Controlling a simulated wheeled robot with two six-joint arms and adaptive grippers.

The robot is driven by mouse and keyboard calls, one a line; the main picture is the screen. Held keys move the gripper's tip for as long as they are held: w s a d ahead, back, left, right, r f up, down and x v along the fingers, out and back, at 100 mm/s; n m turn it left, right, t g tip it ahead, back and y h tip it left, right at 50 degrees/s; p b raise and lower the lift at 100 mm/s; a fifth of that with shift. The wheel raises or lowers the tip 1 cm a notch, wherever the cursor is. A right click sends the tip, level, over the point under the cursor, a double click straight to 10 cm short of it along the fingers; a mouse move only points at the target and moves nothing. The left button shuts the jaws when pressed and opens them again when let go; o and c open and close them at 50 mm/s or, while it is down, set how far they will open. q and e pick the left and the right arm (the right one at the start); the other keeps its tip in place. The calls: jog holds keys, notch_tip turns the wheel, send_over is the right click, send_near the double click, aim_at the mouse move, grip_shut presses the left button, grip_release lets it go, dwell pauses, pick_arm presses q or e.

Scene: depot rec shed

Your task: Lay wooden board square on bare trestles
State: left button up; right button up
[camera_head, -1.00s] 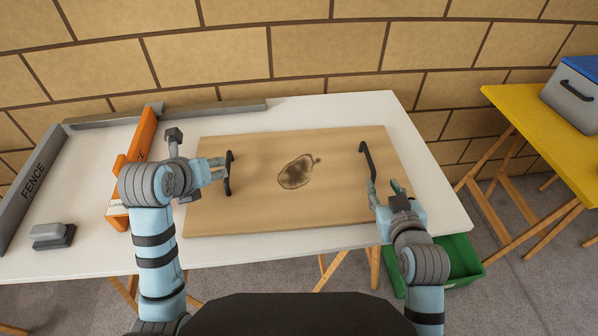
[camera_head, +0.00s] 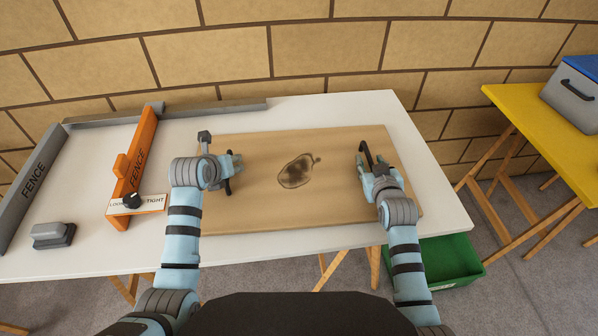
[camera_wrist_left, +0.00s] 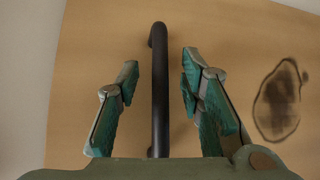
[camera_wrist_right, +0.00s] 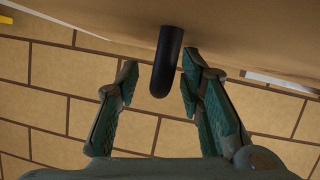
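The wooden board (camera_head: 335,200) lies flat on a white worktop, with a dark stain (camera_head: 296,170) near its middle. It has a black bar handle near each end. My left gripper (camera_head: 229,168) is open with its fingers on either side of the left handle (camera_wrist_left: 160,80), apart from it. My right gripper (camera_head: 374,167) is open at the right handle (camera_head: 366,152). In the right wrist view the end of that handle (camera_wrist_right: 167,70) sits between the open fingers, with gaps on both sides. No bare trestles show.
An orange fence (camera_head: 137,160) with a black knob stands left of the board. Grey fences (camera_head: 38,185) edge the white worktop (camera_head: 300,110), and a grey block (camera_head: 52,235) lies front left. A green crate (camera_head: 450,262) is on the floor. A yellow table (camera_head: 540,140) at right holds a cooler box (camera_head: 575,95).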

pick_arm(q)
grip_shut()
pick_arm(e)
grip_shut()
pick_arm(q)
jog(key=shift+r, duration=0.1)
pick_arm(e)
jog(key=shift+r, duration=0.1)
